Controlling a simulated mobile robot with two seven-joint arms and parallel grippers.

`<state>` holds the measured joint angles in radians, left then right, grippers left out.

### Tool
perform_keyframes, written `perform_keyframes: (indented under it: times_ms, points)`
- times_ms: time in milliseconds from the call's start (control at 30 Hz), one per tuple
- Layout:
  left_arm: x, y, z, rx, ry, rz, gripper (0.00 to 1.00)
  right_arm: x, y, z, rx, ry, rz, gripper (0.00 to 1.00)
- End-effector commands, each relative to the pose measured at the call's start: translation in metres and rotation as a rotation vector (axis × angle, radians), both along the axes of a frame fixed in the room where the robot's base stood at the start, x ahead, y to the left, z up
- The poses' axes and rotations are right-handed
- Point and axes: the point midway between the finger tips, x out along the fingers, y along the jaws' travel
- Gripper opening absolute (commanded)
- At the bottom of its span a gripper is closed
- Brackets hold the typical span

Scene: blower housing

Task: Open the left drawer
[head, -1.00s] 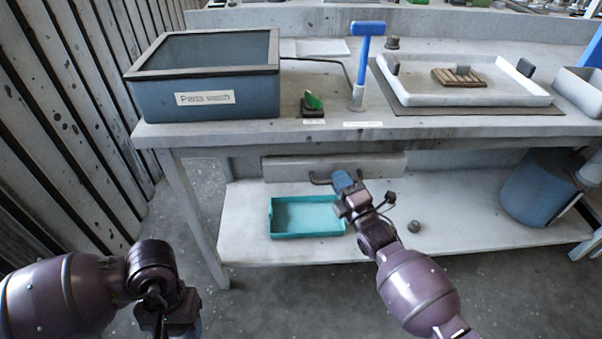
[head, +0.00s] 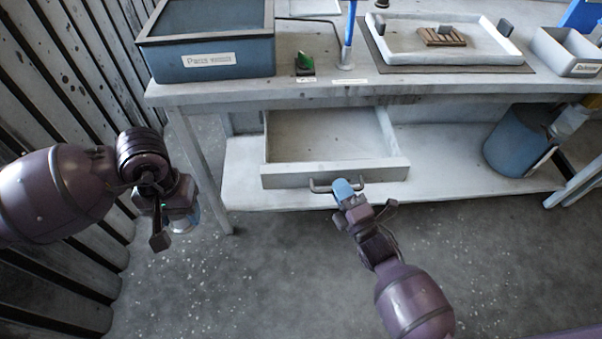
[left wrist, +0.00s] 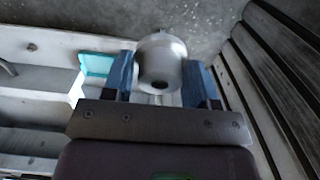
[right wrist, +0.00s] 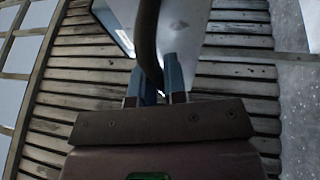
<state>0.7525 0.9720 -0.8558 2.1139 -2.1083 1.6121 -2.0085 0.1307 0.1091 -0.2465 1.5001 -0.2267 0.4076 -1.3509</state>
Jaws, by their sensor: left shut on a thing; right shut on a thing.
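The left drawer (head: 285,181) under the bench is pulled well out. Its inside (head: 325,135) looks empty. My right gripper (head: 344,188) is shut on the dark bar handle (head: 318,187) at the drawer front. In the right wrist view, the handle (right wrist: 147,45) passes between the blue fingers (right wrist: 158,80). My left gripper (head: 181,215) is out in front of the bench's left leg, away from the drawer. It is shut on a silver metal cylinder with a dark hole (left wrist: 162,60), seen clearly in the left wrist view.
A blue parts washer (head: 212,62) stands on the bench (head: 330,92), with a white tray (head: 480,58) to the right. A blue bucket (head: 515,140) is at the lower right. A teal tray (left wrist: 97,64) shows in the left wrist view. Slatted wall is at left; floor in front is clear.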

Motion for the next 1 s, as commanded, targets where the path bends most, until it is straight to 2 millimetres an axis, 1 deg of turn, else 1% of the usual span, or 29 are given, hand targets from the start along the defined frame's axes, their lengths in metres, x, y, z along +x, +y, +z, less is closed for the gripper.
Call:
perform_keyframes:
  times_ms: [133,467,500,633,667,900,1000]
  points:
    - [0.0007,-0.0001,0.0040,0.000,-0.005,0.000,0.26,-0.0053,-0.0001,0.0009,0.002,-0.001,-0.001,0.00]
    - [0.0006,-0.0001,0.0037,0.000,-0.005,0.000,0.26,-0.0060,-0.0001,0.0000,0.001,-0.001,0.000,0.00]
    - [0.0007,-0.0001,0.0037,0.000,-0.005,0.000,0.26,-0.0060,-0.0001,0.0000,0.001,-0.001,0.000,0.16]
    - [0.0007,-0.0001,0.0037,0.000,-0.005,0.000,0.26,-0.0059,-0.0001,0.0000,0.001,-0.001,0.000,0.36]
    - [0.0007,-0.0001,0.0037,0.000,-0.005,0.000,0.26,-0.0059,-0.0001,0.0000,0.001,-0.001,0.000,0.37]
    - [0.0007,-0.0001,0.0039,0.000,-0.005,0.000,0.26,-0.0060,-0.0003,0.0001,0.000,-0.001,0.000,0.37]
    - [0.0008,-0.0001,0.0045,0.000,-0.006,0.000,0.26,-0.0092,-0.0017,-0.0007,0.000,0.000,0.000,0.37]
